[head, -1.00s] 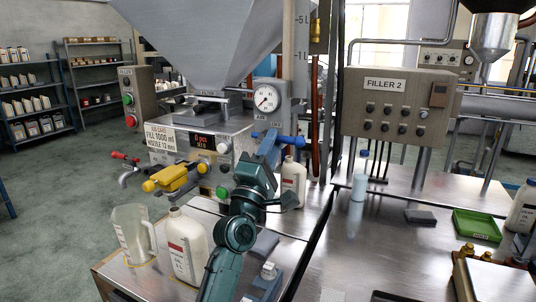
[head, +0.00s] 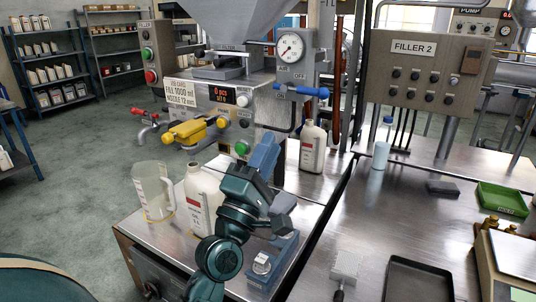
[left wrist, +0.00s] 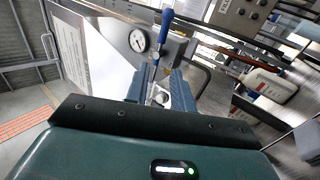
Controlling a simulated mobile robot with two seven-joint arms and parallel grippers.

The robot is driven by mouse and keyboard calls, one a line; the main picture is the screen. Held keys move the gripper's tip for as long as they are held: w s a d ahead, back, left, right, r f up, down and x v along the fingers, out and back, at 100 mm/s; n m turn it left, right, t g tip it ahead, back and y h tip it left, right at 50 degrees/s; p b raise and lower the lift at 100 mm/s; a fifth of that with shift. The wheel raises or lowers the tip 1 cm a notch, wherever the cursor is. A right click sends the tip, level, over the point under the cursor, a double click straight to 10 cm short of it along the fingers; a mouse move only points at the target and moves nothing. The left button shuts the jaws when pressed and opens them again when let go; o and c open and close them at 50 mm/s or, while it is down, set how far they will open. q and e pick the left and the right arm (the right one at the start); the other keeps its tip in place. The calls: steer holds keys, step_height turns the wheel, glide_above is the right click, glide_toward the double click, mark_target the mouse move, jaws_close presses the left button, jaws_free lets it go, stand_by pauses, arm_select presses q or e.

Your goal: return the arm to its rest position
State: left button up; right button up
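My left arm rises from the bottom centre of the head view, with its left gripper (head: 266,148) in front of the filling machine and below the blue lever (head: 300,90). In the left wrist view the two blue fingers of this gripper (left wrist: 158,88) stand apart with a gap and nothing held between them. The blue lever (left wrist: 161,38) shows beyond the fingers, apart from them. In the head view the lever lies roughly level. My right gripper is not in view.
A white labelled bottle (head: 203,199) and a clear jug (head: 153,190) stand on the steel table left of my arm. Another bottle (head: 313,147) stands behind, right of the gripper. A yellow handle (head: 192,130) juts from the machine. A dark tray (head: 418,280) lies right.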

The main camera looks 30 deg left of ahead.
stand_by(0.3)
arm_select(q)
steer(key=s+d+f+m+g+h+p, duration=0.1)
steer(key=d+f+m+g+h, duration=0.2)
steer(key=f+m, duration=0.5)
steer(key=s+d+f+m+g+h+p, duration=0.15)
steer(key=d+f+m+g, duration=0.25)
steer(key=f, duration=0.8)
steer(key=s+d+f+m+g, duration=0.3)
steer(key=s+f+m+g, duration=0.4)
steer(key=s+f, duration=0.7)
step_height(320, 180, down, 4)
steer(key=shift+s+d+r+m+y, duration=0.15)
steer(key=shift+s+r+m+y, duration=0.15)
steer(key=shift+m, duration=0.9)
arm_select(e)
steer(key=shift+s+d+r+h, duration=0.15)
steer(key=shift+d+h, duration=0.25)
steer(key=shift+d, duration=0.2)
arm_select(q)
steer(key=shift+w, duration=0.15)
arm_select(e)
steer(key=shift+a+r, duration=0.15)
arm_select(q)
steer(key=shift+o, duration=0.2)
